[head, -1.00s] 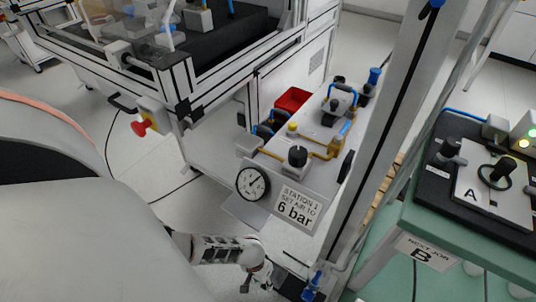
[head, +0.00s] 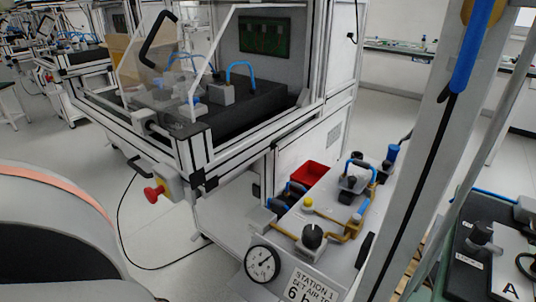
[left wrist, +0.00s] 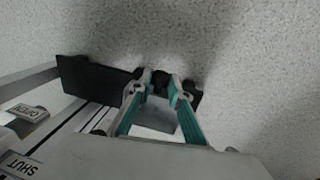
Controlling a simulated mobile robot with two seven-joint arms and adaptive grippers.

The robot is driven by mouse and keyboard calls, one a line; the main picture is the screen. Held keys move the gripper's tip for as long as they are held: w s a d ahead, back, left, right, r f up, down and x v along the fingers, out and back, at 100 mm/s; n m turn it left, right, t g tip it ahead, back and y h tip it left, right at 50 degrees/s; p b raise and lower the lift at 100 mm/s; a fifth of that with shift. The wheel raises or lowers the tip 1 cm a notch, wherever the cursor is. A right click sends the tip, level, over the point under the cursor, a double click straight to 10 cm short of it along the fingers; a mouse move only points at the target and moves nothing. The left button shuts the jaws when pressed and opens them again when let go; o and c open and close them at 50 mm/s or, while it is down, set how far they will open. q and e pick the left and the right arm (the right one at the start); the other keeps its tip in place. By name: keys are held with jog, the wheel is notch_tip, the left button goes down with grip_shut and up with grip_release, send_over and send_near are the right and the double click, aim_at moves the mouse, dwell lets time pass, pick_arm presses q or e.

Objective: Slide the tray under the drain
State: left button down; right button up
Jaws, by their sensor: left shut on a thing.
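My left gripper (left wrist: 160,82) shows in the left wrist view, with both fingers closed around a small dark part. That part belongs to, or lies against, a flat black piece (left wrist: 95,78) that looks like the tray's edge. A grey surface (left wrist: 156,116) shows between the fingers; I cannot tell whether it is the tray's floor. A small label (left wrist: 28,112) at the left appears to read DRAIN, but the drain opening itself is not clear. Neither gripper shows in the head view now.
The air station (head: 318,222) carries a gauge (head: 263,264), knobs and yellow pipes, with a red bin (head: 308,173) behind it. A white frame post (head: 425,150) stands to its right. A SHUT label (left wrist: 22,166) is at lower left in the wrist view. Speckled floor (left wrist: 250,70) beyond is clear.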

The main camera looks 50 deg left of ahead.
pick_arm(q)
jog(key=w+d, duration=0.1)
jog(key=d, duration=0.6)
jog(key=shift+w+d, duration=0.15)
jog(key=shift+w, duration=0.15)
jog(key=c, duration=1.8)
grip_release()
jog(key=shift+c, duration=0.2)
jog(key=shift+r, duration=0.1)
notch_tip(320, 180, up, 12)
jog(key=a, duration=0.2)
jog(key=shift+s+f, duration=0.2)
jog(key=shift+s, duration=0.05)
jog(key=shift+d, duration=0.1)
